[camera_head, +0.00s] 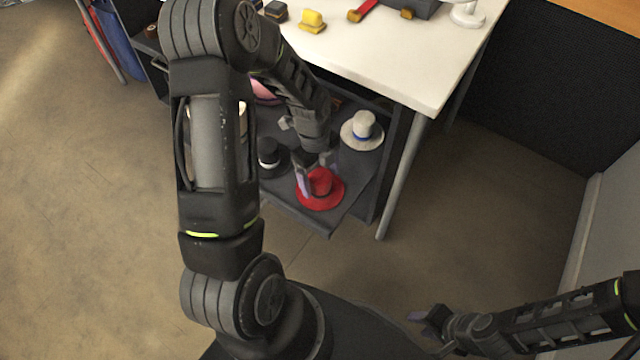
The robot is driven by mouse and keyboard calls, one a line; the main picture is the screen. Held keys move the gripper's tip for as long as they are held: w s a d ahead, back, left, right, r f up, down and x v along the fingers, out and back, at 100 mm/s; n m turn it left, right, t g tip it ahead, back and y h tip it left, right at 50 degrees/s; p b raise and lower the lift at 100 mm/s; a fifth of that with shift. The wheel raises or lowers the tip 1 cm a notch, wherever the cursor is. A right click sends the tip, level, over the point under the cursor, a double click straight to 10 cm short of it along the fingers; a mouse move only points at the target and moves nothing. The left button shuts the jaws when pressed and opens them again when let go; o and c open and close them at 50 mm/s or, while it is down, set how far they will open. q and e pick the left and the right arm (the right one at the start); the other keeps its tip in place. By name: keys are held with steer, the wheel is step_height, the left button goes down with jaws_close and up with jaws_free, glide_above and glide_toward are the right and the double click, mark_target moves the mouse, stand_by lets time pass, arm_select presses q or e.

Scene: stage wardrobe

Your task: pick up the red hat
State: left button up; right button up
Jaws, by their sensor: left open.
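The red hat (326,196) lies brim down near the front edge of a dark shelf (330,221) under the white table. My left gripper (317,179) is at the red hat, pointing down. It is open, with a finger on either side of the crown; whether the fingers touch it I cannot tell. My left gripper and wrist hide part of the hat. My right gripper (428,319) is low at the right, well away from the hat; its jaw opening is unclear.
The white tabletop (420,75) overhangs behind, with a leg (403,175) at right. Floor in front is clear.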

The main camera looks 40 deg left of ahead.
arm_select(q)
step_height(320, 180, down, 2)
steer(key=shift+d+f, duration=0.1)
steer(key=shift+f, duration=0.05)
steer(key=shift+c, duration=0.4)
steer(key=c, duration=1.4)
